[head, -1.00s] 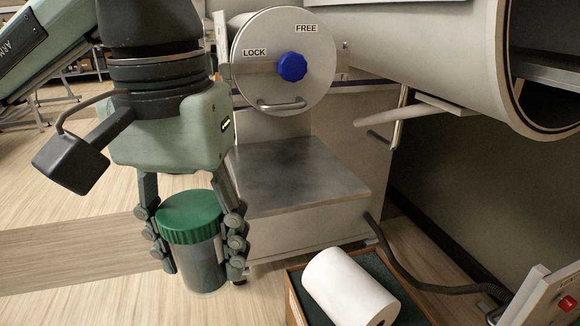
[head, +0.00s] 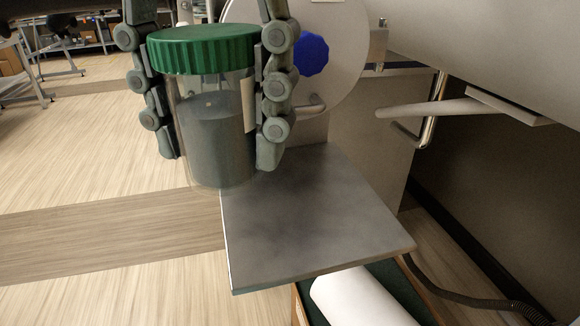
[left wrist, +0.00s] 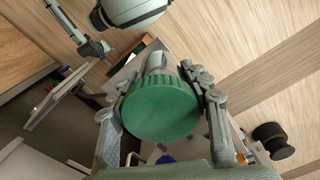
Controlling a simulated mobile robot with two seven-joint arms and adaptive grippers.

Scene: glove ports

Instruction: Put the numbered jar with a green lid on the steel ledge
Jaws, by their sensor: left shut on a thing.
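The jar (head: 210,130) is clear, part filled with something grey, and has a ribbed green lid (head: 203,48). A pale label shows edge-on at its right side; no number can be read. My left gripper (head: 218,155) is shut on the jar, one finger on each side, and holds it upright. In the left wrist view the green lid (left wrist: 160,108) sits between the fingers. The steel ledge (head: 320,220) is a bare flat plate. The jar overlaps its left back corner in the head view; the gap between them cannot be judged.
A round door with a blue knob (head: 312,54) and a handle stands behind the ledge. A large pale cylinder (head: 470,40) overhangs at the right. A white roll (head: 355,300) lies in a box below the ledge's front. A dark hose (head: 450,290) runs at the right.

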